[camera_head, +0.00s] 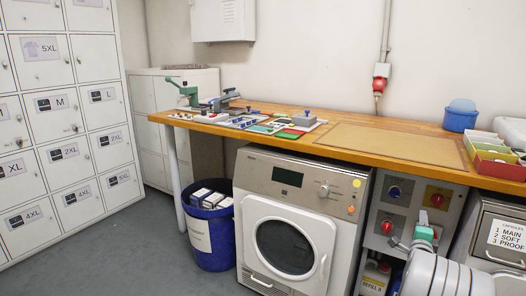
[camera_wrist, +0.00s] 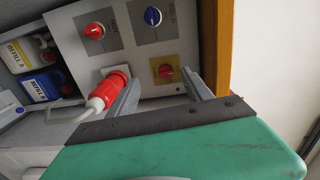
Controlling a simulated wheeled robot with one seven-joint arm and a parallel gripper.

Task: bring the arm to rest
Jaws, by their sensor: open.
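My arm reaches in from the lower right of the head view, white with a green end. My gripper (camera_head: 409,228) is in front of the grey control panel (camera_head: 409,207) under the workbench. In the wrist view, my gripper (camera_wrist: 163,76) shows two grey fingers spread apart with nothing between them. A red plug (camera_wrist: 111,86) with a pale grip and grey cable is at the panel, beside the left finger. I cannot tell whether that finger touches it.
The panel has a blue knob (camera_wrist: 152,16), a red knob (camera_wrist: 94,31) and a red switch on a yellow plate (camera_wrist: 165,71). The wooden worktop (camera_head: 350,146) overhangs it. Open floor (camera_head: 110,255) lies at left.

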